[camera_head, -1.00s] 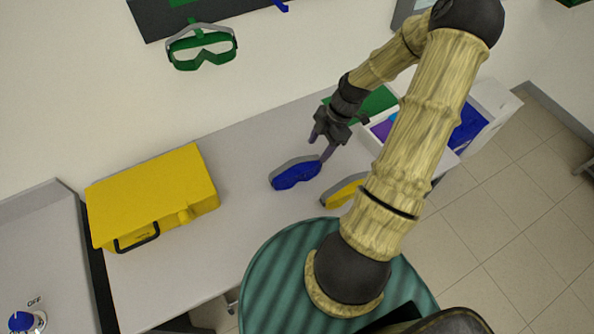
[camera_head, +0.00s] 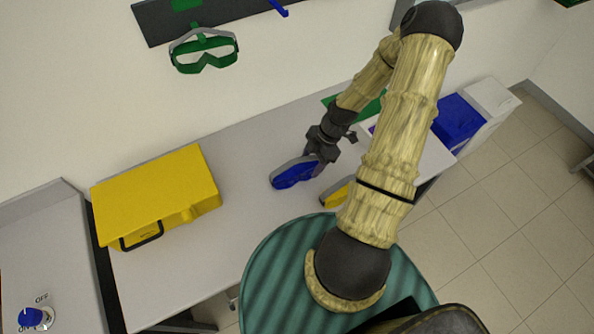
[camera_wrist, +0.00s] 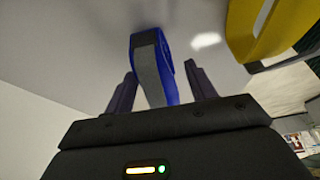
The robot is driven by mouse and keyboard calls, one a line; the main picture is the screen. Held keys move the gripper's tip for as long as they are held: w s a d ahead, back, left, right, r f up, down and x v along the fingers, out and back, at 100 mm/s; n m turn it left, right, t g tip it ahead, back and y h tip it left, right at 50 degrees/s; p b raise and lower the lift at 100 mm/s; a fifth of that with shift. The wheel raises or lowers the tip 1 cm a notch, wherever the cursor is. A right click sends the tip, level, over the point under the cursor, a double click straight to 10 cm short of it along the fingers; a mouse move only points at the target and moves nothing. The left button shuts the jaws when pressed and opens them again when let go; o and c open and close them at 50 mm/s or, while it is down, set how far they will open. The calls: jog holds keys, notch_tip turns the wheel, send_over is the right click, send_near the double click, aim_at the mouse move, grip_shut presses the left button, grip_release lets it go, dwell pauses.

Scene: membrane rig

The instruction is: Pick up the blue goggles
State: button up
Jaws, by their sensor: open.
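The blue goggles (camera_head: 292,174), with a grey strap side, lie on the grey table. In the wrist view the blue goggles (camera_wrist: 153,62) stand between my two open fingers, with a gap visible on each side. My gripper (camera_head: 314,160) is low over the right end of the goggles in the head view. My gripper (camera_wrist: 162,85) also shows in the wrist view, open, with one dark finger on each side of the goggles. The head view does not show whether the fingers touch them.
Yellow goggles (camera_head: 332,196) lie just right of the blue ones, partly behind my arm; they show large in the wrist view (camera_wrist: 262,32). A yellow case (camera_head: 155,195) stands on the left of the table. Green goggles (camera_head: 204,52) hang on the wall. A blue bin (camera_head: 458,122) is at the right.

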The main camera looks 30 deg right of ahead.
dwell(0.4)
jog(key=c, duration=0.9)
jog(key=shift+w+r, duration=0.1)
notch_tip(320, 180, up, 9)
jog(key=shift+d+r+b, duration=0.1)
jog(key=shift+b, duration=1.1)
jog(key=shift+r, duration=0.35)
